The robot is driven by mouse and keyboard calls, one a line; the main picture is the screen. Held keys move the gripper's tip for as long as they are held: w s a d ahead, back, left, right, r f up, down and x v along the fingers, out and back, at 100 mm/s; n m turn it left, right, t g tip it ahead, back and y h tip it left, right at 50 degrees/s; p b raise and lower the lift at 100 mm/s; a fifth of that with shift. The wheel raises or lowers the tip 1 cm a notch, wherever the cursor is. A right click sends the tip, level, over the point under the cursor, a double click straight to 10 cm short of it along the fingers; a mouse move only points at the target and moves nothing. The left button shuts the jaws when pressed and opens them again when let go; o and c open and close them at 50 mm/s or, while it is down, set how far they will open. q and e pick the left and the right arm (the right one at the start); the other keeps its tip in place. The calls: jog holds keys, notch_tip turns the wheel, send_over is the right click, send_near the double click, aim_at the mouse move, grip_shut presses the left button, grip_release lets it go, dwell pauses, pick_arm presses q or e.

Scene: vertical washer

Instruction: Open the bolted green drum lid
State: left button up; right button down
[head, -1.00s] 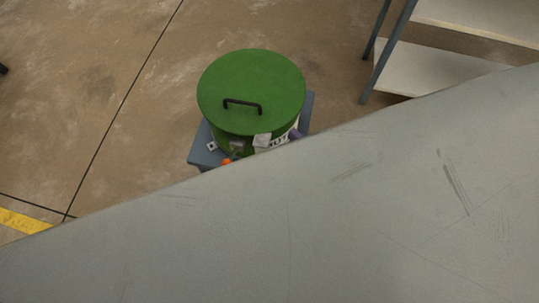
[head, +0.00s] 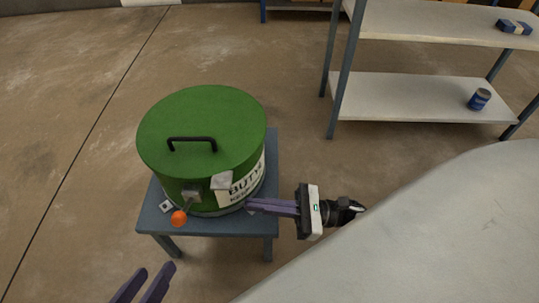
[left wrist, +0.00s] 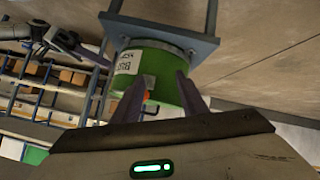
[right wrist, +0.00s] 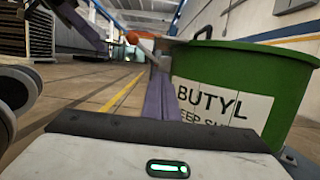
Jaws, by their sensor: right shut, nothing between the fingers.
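The green drum (head: 203,150) stands upright on a small blue-grey table (head: 255,221). Its green lid (head: 200,110) is on top, with a black handle (head: 191,141). A latch with an orange ball knob (head: 179,218) sits on the drum's front; the knob also shows in the right wrist view (right wrist: 132,37). My right gripper (head: 252,206) is shut and empty beside the drum's lower right side. My left gripper (head: 157,268) is open, below and left of the table, its fingers pointing towards the drum.
A small square piece (head: 166,206) lies on the table's left corner. A shelf rack (head: 400,98) stands at the back right with a blue can (head: 479,99) and a small blue item (head: 514,27). The floor left of the table is clear.

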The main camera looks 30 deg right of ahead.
jog(key=w+a+r+p, duration=0.1)
jog(key=w+a+r, duration=0.1)
jog(key=a+r, duration=0.2)
jog(key=shift+w+r, duration=0.35)
jog(key=shift+r, duration=0.25)
jog(key=shift+r, duration=0.1)
